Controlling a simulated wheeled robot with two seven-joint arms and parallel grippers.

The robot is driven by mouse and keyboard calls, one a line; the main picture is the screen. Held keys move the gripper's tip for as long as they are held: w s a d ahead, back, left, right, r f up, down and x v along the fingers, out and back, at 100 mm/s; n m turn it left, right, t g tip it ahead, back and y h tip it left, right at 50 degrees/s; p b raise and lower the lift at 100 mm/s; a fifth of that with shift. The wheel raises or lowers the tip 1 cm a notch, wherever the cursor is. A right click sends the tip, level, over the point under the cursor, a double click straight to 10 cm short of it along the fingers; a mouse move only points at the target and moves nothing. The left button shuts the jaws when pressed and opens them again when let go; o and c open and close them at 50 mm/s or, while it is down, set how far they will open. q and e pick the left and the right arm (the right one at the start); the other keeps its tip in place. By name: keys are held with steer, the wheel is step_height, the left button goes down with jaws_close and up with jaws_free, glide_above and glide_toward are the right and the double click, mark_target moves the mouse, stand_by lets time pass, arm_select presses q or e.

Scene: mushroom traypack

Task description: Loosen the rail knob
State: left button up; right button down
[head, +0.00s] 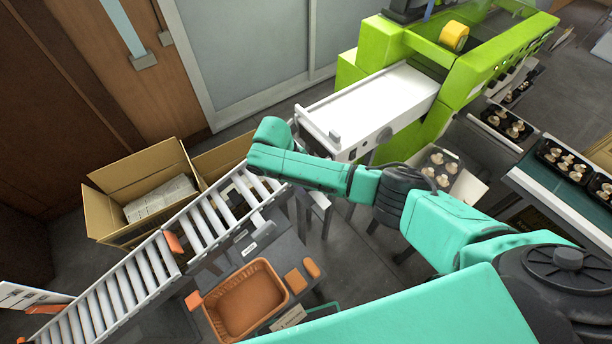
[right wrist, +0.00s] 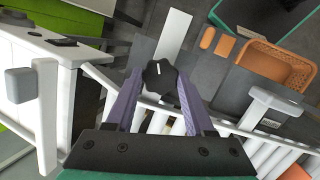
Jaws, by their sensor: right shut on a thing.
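The rail knob (right wrist: 159,76) is black and lobed, with a white line on its face, in the middle of the right wrist view. My right gripper (right wrist: 161,84) has its two purple fingers on either side of the knob and is shut on it. In the head view my right arm reaches across from the right to the upper end of the roller conveyor (head: 127,291). There the arm hides the knob and the fingers. My left gripper is in neither view.
A white belt conveyor (head: 385,95) leads from the green machine (head: 480,62) towards the rollers. An open cardboard box (head: 110,215) stands left of the rollers. An orange basket (head: 213,317) and small orange blocks lie to their right. Mushroom trays are at the far right.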

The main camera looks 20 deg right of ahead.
steer(key=n+p, duration=0.1)
steer(key=n, duration=0.2)
steer(key=n+t+p, duration=0.1)
steer(key=n+p, duration=0.1)
steer(key=n, duration=0.1)
steer(key=shift+r+h, duration=0.2)
steer(key=shift+h, duration=0.2)
steer(key=n+p, duration=0.1)
steer(key=n, duration=0.2)
steer(key=shift+f+n+t, duration=0.1)
steer(key=shift+n+t, duration=0.3)
steer(key=shift+n, duration=0.8)
steer(key=shift+c, duration=1.3)
jaws_free()
steer(key=shift+s, duration=0.1)
